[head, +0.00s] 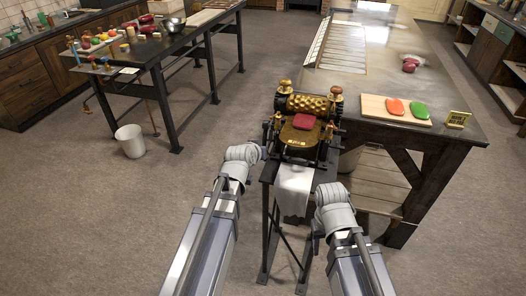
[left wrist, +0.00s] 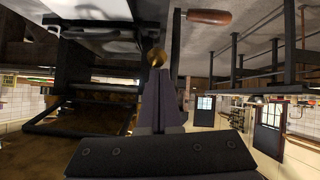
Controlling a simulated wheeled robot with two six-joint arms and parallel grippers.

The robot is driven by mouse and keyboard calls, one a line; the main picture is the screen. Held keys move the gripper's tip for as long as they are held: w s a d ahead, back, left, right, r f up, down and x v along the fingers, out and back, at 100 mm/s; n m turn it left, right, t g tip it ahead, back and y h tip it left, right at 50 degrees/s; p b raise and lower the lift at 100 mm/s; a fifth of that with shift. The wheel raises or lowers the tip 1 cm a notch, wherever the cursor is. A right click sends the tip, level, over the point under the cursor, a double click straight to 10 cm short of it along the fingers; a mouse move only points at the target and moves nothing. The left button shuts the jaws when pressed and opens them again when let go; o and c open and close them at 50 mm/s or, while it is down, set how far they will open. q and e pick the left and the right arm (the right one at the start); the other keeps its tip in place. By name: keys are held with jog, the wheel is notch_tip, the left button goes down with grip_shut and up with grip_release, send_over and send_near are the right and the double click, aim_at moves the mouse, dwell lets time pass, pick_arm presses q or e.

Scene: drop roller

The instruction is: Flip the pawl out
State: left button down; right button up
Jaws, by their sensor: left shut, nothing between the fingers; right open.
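The drop roller (head: 306,122) stands on a dark metal stand in the middle of the head view, with brass dimpled rollers and a red slab (head: 304,121) on its brass plate. The pawl cannot be made out for sure in the head view. My left gripper (head: 262,152) is at the left side of the machine, mostly hidden by its wrist. In the left wrist view its fingers (left wrist: 159,88) are shut and empty, with a small brass knob (left wrist: 157,58) right at their tips; contact cannot be told. My right gripper (head: 317,232) is open, low at the right front of the stand.
A white cloth (head: 293,190) hangs from the machine's front. A long table (head: 440,110) stands close on the right, with a board holding orange and green pieces. A wooden handle (left wrist: 208,17) shows in the left wrist view. Floor at left is clear around a white bucket (head: 129,141).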

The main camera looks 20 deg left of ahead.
pick_arm(q)
jog(key=shift+s+f, duration=0.1)
jog(key=shift+f, duration=0.1)
pick_arm(e)
jog(key=shift+f, duration=0.15)
dwell(0.3)
pick_arm(q)
jog(key=shift+s+r, duration=0.1)
jog(key=shift+s, duration=0.05)
